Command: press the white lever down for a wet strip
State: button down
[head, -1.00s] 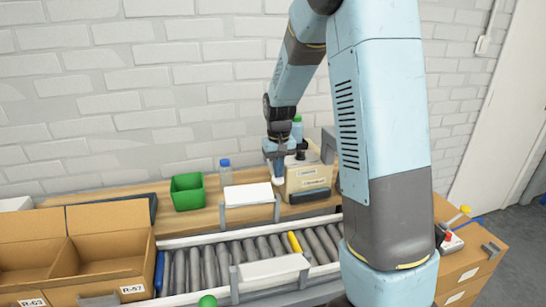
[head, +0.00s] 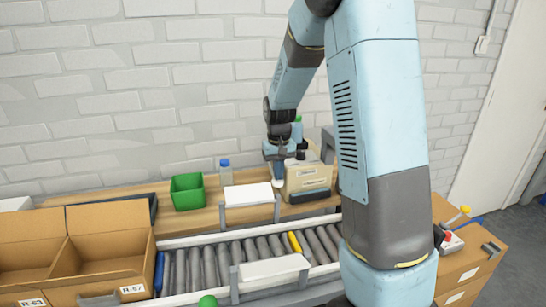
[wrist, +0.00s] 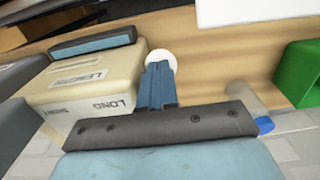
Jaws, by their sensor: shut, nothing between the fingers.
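The cream dispenser box (head: 303,178) stands on the wooden shelf at the back, partly behind my arm. In the wrist view the box (wrist: 85,82) shows labels reading LENGTH and LONG, and a dark and blue bar along its front. The white lever's round knob (wrist: 161,60) shows just beyond my fingertips, beside the box. My gripper (wrist: 158,72) is shut and empty, with its tips overlapping the knob in the picture; I cannot tell if they touch. In the head view my gripper (head: 276,171) points down at the box's left side, with the white knob (head: 278,181) below it.
A green bin (head: 187,193) and a blue-capped bottle (head: 225,173) stand left on the shelf. A white panel (head: 248,194) stands in front of the gripper. A roller conveyor (head: 230,258) runs below, with open cartons (head: 105,240) at left.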

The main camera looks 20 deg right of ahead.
notch_tip(320, 180, up, 10)
jog(key=w, duration=0.2)
jog(key=shift+w+f, duration=0.2)
dwell(0.9)
jog(key=shift+r, duration=0.1)
dwell(0.6)
jog(key=shift+r, duration=2.4)
jog(key=s+r+t, duration=0.1)
jog(key=s+r, duration=0.3)
jog(key=s, duration=0.4)
jog(key=s+r+t, duration=0.2)
jog(key=s+r, duration=0.1)
jog(key=s, duration=0.4)
jog(key=s+f+t, duration=0.1)
jog(key=s+t, duration=0.1)
jog(key=s, duration=1.4)
jog(key=shift+d+f+t, duration=0.15)
jog(key=shift+d+t, duration=0.05)
jog(key=shift+t, duration=0.1)
